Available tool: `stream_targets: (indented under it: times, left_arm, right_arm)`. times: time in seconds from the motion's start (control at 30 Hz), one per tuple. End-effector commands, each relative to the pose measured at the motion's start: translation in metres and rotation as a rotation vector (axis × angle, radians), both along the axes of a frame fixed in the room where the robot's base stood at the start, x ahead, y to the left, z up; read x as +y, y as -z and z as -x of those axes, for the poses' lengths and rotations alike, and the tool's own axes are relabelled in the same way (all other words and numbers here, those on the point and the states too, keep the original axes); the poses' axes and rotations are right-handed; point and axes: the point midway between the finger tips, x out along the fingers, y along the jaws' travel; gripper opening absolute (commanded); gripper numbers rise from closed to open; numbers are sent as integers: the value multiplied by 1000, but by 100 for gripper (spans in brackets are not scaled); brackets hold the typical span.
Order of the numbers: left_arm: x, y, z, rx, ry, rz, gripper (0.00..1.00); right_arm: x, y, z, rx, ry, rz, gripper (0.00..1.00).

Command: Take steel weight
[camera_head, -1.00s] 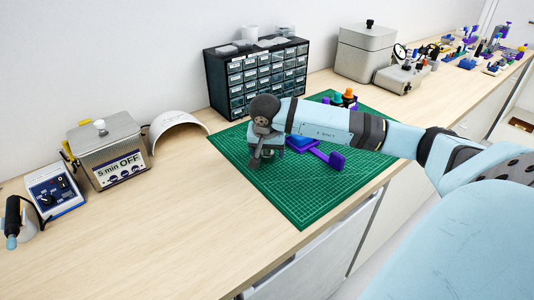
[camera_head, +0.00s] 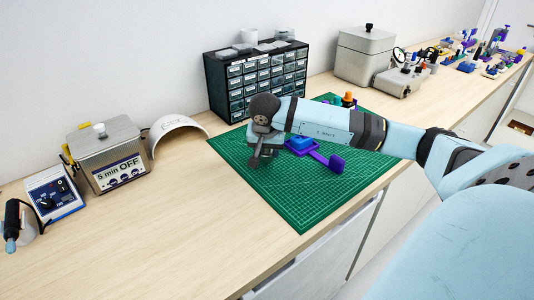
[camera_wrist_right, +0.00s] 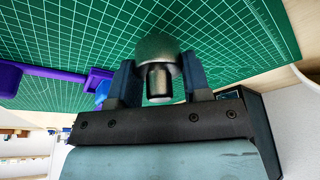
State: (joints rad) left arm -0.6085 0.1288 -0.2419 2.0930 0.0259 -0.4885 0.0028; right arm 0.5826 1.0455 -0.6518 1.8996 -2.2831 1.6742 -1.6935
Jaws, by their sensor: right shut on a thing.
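The steel weight (camera_wrist_right: 158,52) is a grey metal cylinder with a narrower neck, seen in the right wrist view. My right gripper (camera_wrist_right: 161,84) is shut on it, with one dark finger on each side of the neck. In the head view my right gripper (camera_head: 256,160) is over the left part of the green cutting mat (camera_head: 300,200), and it and the wrist mostly hide the weight. I cannot tell whether the weight is clear of the mat. My left gripper is not in view.
A purple holder (camera_head: 335,163) with a blue block (camera_head: 300,143) lies on the mat just right of the gripper. A drawer cabinet (camera_head: 240,88) stands behind. An ultrasonic cleaner (camera_head: 110,160) stands at the left. The front of the mat is clear.

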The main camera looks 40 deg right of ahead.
Motion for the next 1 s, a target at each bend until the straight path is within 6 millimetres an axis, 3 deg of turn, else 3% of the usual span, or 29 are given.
stream_targets:
  times: [0.6, 0.8, 1.0]
  left_arm:
    - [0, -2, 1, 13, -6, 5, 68]
    - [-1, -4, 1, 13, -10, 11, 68]
    - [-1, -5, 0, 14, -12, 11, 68]
  right_arm:
    - [-1, -137, -1, -6, 1, 0, 10]
    - [0, -167, -1, -5, 1, 0, 10]
    - [0, -182, -1, -2, 0, -1, 10]
